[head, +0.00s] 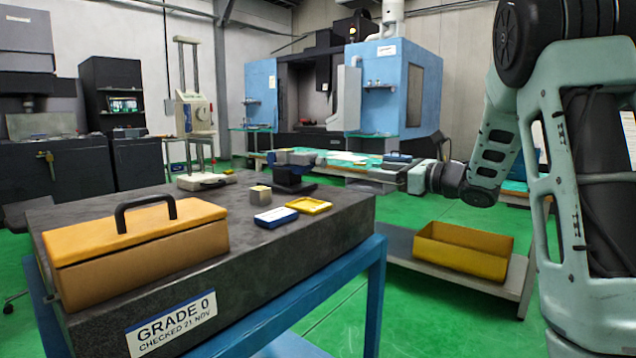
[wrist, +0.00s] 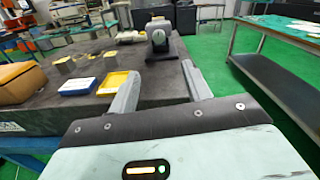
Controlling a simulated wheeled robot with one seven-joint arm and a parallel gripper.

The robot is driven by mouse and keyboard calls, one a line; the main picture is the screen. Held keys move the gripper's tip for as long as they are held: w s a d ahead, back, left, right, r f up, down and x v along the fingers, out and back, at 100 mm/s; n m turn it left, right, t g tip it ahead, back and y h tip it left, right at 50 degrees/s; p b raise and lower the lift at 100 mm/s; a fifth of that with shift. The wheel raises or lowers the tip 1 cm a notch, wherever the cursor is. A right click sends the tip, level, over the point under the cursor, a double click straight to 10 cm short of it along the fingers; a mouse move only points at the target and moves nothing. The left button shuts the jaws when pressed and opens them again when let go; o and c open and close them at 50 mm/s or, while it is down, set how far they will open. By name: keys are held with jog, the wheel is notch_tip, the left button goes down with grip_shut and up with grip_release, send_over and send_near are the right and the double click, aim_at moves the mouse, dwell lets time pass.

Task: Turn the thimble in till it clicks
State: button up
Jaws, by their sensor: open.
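A micrometer (head: 292,157) is held in a dark stand (head: 294,184) near the far right part of the granite plate. Its grey thimble (head: 317,157) points right, towards my gripper. In the wrist view the stand (wrist: 160,72) is ahead, and the thimble (wrist: 158,36) shows nearly end-on as a small round shape. My gripper (head: 375,172) is to the right of the thimble, apart from it. In the wrist view my gripper (wrist: 160,70) is open and empty, with one finger to each side of the stand in the picture. The micrometer's scale is too small to read.
The granite plate (head: 110,275) also bears an orange toolbox (head: 140,250), a metal block (head: 260,194), a blue case (head: 276,217), a yellow tray (head: 308,205) and a height gauge (head: 194,112). A yellow bin (head: 460,250) sits on a low shelf at right. Green floor is clear between.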

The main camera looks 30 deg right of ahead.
aim_at(324, 163)
jog(key=p+x, duration=0.2)
jog(key=x, duration=1.5)
jog(key=shift+a+r, duration=0.1)
jog(key=shift+a, duration=0.15)
jog(key=c, duration=1)
